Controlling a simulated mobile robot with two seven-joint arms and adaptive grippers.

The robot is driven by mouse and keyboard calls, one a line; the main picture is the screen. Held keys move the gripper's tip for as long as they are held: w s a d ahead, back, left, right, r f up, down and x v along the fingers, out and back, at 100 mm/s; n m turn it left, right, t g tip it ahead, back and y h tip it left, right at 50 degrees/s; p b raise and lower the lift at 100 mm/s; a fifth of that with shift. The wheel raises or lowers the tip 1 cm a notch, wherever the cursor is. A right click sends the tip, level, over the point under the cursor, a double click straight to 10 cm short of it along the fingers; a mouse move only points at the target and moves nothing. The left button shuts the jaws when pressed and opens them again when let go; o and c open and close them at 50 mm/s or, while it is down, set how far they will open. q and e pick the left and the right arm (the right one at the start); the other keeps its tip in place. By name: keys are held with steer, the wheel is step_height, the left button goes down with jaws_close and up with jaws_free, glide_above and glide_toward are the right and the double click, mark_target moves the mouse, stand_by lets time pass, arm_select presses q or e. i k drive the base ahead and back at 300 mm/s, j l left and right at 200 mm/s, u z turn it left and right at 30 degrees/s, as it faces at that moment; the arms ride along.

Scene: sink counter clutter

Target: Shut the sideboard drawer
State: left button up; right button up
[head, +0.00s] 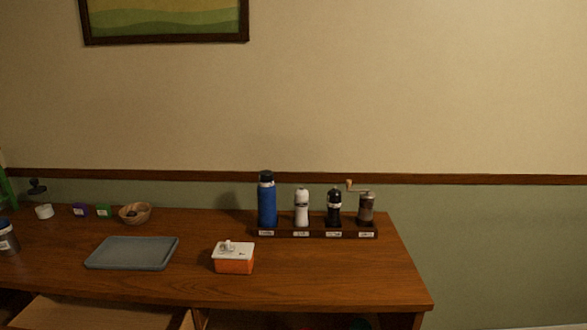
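The wooden sideboard (330,274) stands ahead of me against the wall. Its drawer (100,312) at the lower left stands open, with its pale inside showing below the top's front edge. The drawer's front panel and handle are cut off by the bottom of the picture, so I cannot tell how far it is pulled out. Neither of my grippers shows in the head view.
On the top are a grey tray (132,253), an orange box with a white lid (233,258), a wicker bowl (135,213), a blue bottle (267,203) and a rack (316,232) with several mills. The top's right front is clear.

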mark_target(46, 311)
steer(key=k+l+u, duration=0.1)
steer(key=u, duration=1.5)
steer(key=l+z, duration=0.1)
steer(key=l, duration=0.15)
steer(key=k+l+z, duration=0.15)
